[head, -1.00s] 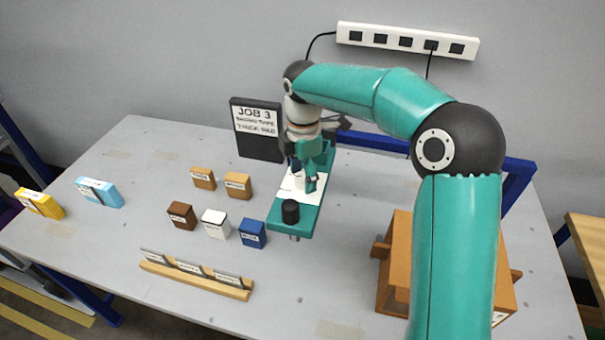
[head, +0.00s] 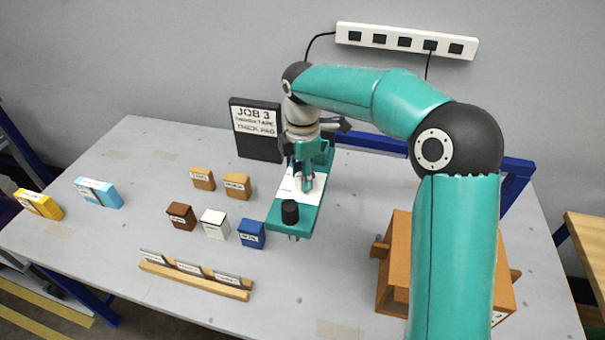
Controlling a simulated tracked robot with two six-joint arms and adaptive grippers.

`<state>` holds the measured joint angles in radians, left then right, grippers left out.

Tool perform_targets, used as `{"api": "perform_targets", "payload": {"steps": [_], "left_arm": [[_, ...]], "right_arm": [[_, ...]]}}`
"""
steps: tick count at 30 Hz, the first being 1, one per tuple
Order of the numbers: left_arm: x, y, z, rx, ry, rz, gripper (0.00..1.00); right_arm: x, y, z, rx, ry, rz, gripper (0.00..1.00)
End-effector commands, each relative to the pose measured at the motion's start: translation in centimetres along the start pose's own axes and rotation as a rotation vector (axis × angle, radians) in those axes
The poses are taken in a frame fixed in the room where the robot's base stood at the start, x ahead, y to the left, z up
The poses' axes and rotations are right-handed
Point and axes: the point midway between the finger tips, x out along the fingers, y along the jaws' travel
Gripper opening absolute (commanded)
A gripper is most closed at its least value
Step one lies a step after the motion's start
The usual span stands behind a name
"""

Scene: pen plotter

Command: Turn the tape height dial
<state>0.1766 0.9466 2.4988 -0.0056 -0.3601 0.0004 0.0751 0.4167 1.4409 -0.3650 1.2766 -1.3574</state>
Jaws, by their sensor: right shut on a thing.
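A teal device (head: 310,222) with a white plate (head: 287,190) on top stands in the middle of the table. A black round knob (head: 290,212) sits on its front end, clear of the fingers. My right gripper (head: 304,184) points down over the plate, behind the black knob. It is shut on a small part there, which looks to be the tape height dial; the fingers hide most of it, and its setting cannot be read. My left gripper is out of view.
A black job card (head: 257,120) stands behind the device. Several small labelled blocks (head: 215,223) lie to its left, with a wooden rack (head: 195,277) in front. An orange box (head: 393,275) stands right, partly behind my right arm.

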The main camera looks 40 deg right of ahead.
Motion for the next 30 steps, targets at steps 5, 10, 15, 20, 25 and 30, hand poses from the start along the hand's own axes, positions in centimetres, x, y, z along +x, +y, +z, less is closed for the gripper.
{"api": "perform_targets", "payload": {"steps": [5, 10, 15, 20, 25, 30], "left_arm": [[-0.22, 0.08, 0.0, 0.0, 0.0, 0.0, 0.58], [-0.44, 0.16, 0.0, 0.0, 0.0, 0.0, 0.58], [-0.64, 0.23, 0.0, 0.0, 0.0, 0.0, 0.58], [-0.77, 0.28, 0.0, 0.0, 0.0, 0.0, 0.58], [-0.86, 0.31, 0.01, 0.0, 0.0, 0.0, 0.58], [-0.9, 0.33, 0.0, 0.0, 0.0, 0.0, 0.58]], "right_arm": [[-0.07, 0.05, 0.03, 0.085, 0.0, 0.001, 0.02], [-0.1, 0.06, 0.02, 0.211, 0.0, 0.002, 0.02], [-0.1, 0.1, -0.06, 0.365, 0.0, 0.003, 0.02], [-0.08, 0.12, -0.07, 0.516, 0.0, 0.004, 0.02], [-0.07, 0.13, -0.08, 0.678, 0.001, 0.004, 0.02], [-0.06, 0.14, -0.08, 0.84, 0.001, 0.004, 0.02]]}}
